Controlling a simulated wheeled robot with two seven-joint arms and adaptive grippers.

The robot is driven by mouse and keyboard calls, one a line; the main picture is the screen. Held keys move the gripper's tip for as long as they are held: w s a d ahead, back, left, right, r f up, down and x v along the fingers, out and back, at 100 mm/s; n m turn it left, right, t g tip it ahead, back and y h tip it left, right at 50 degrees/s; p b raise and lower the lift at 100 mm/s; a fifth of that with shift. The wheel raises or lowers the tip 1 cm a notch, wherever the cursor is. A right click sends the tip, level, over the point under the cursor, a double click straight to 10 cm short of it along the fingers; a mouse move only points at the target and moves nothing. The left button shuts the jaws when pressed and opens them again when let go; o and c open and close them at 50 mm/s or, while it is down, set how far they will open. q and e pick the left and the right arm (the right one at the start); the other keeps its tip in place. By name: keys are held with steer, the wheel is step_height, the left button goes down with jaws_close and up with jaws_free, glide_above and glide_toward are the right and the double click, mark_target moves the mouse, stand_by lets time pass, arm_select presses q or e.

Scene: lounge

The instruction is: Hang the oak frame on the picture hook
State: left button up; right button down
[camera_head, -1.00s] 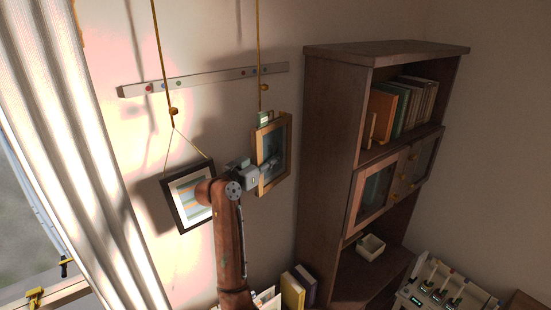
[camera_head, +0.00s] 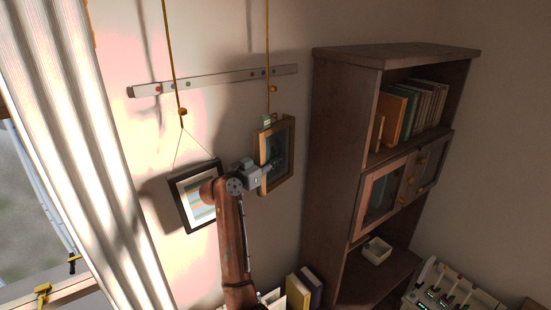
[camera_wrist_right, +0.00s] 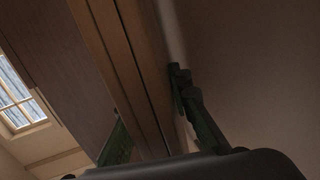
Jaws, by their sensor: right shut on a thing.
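The oak frame (camera_head: 262,163), with a dark picture, is upright close to the wall, beside the bookcase. My right gripper (camera_head: 267,169) is shut on its left side. In the right wrist view the oak frame (camera_wrist_right: 119,65) runs between the dark green fingers of my right gripper (camera_wrist_right: 154,124). The brass picture hook (camera_head: 272,89) hangs on a cord above the frame's upper left part. A small pale green piece (camera_head: 267,120) shows at the frame's top. I cannot tell whether the hook's lower end touches the frame. My left gripper is out of view.
A black frame (camera_head: 180,205) hangs from another cord at left, partly behind my right arm. A pale rail (camera_head: 215,81) crosses the wall behind the cords. A dark bookcase (camera_head: 340,150) stands close on the right. Books (camera_head: 297,288) stand below; a curtain (camera_head: 75,140) is at far left.

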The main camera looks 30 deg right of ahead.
steer(key=shift+w, duration=0.1)
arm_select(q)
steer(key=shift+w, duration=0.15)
arm_select(e)
steer(key=shift+r, duration=0.1)
steer(key=c, duration=1.8)
jaws_free()
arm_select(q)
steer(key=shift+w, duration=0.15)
arm_select(e)
steer(key=shift+o, duration=0.6)
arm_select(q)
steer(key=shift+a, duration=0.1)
arm_select(e)
steer(key=shift+f, duration=0.2)
steer(key=v, duration=1.2)
